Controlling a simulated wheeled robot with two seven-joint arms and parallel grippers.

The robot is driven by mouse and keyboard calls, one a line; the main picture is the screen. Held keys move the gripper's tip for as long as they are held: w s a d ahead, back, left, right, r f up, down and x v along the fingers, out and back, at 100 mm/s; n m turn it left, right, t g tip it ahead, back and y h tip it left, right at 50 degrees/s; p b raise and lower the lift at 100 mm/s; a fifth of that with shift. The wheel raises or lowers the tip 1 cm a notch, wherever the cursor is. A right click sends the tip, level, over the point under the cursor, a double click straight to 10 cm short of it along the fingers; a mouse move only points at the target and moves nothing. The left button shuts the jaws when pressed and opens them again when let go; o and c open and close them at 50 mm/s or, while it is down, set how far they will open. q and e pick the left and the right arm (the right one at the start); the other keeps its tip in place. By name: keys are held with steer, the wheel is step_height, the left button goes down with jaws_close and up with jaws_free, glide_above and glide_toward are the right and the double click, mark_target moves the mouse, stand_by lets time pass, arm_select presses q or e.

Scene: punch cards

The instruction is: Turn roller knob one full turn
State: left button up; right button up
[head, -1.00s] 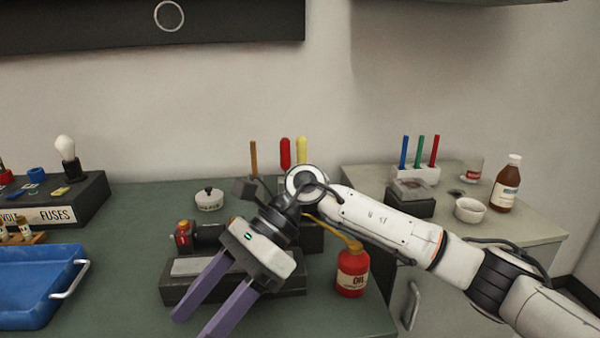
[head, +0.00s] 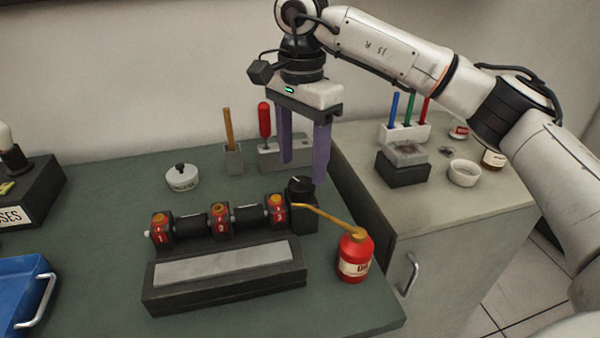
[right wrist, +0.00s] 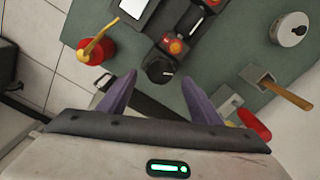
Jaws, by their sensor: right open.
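The roller knob is a black round knob (head: 301,188) at the right end of a roller device (head: 190,226) with red blocks numbered 1, 2 and 3. In the right wrist view the knob (right wrist: 158,69) shows a pale line on its face. My right gripper (head: 303,171) is open and empty, its purple fingers pointing down just above the knob. In the right wrist view the knob appears between the two fingertips (right wrist: 158,77). I cannot tell whether either finger touches it. My left gripper is out of view.
A red oil can (head: 355,262) stands close to the knob, its yellow spout reaching towards it. A grey-topped black block (head: 224,282) lies in front of the roller. Behind stand a tool holder (head: 270,158) and a white lidded pot (head: 182,180). A blue tray (head: 20,290) is at left.

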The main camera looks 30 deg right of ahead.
mark_target(301, 183)
steer(key=shift+f, duration=2.1)
steer(key=c, duration=1)
steer(key=shift+c, duration=0.2)
steer(key=shift+r+m, duration=0.1)
steer(key=shift+m, duration=2.9)
steer(key=o, duration=1)
steer(key=shift+o, duration=0.2)
